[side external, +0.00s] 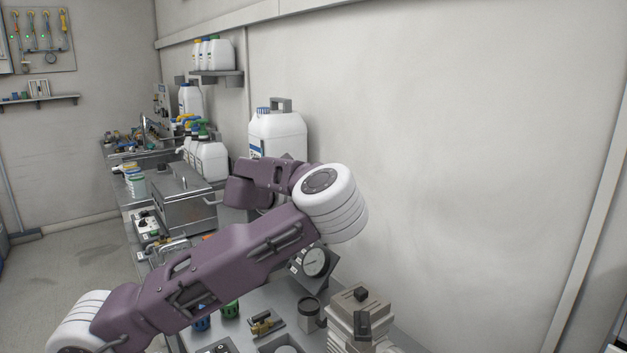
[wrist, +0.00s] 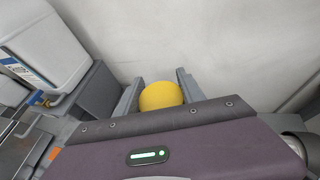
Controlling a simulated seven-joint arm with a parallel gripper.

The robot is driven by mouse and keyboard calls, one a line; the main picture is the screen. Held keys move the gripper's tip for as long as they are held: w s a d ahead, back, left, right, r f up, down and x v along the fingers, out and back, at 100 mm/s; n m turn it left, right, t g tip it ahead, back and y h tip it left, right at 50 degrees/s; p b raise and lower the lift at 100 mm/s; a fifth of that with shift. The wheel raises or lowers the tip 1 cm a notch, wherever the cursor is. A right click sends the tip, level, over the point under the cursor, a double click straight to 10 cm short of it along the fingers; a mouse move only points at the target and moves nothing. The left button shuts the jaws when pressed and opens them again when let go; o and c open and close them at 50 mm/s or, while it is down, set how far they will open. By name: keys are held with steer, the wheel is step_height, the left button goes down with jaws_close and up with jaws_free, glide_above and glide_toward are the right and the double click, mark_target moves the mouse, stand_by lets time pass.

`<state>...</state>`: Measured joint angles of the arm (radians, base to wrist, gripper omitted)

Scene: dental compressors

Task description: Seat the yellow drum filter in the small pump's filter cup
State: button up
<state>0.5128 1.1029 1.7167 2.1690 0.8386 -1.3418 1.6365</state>
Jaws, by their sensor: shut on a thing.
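In the wrist view a yellow drum filter (wrist: 161,96) sits between the two fingers of my gripper (wrist: 158,90). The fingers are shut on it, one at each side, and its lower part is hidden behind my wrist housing. In the side external view my arm crosses the middle of the picture and hides the gripper and the filter. I cannot make out the small pump or its filter cup for certain in either view.
A large white canister (side external: 277,135) stands against the wall behind my arm. A metal box (side external: 184,200) stands left of it on the bench. A round gauge (side external: 314,262), a dark cup (side external: 309,314), a brass fitting (side external: 264,324) and stacked beige boxes (side external: 356,318) are on the near bench.

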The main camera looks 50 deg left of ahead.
step_height(320, 180, down, 24)
steer(key=shift+f, duration=0.55)
stand_by(1.4)
steer(key=o, duration=1)
steer(key=shift+o, duration=0.2)
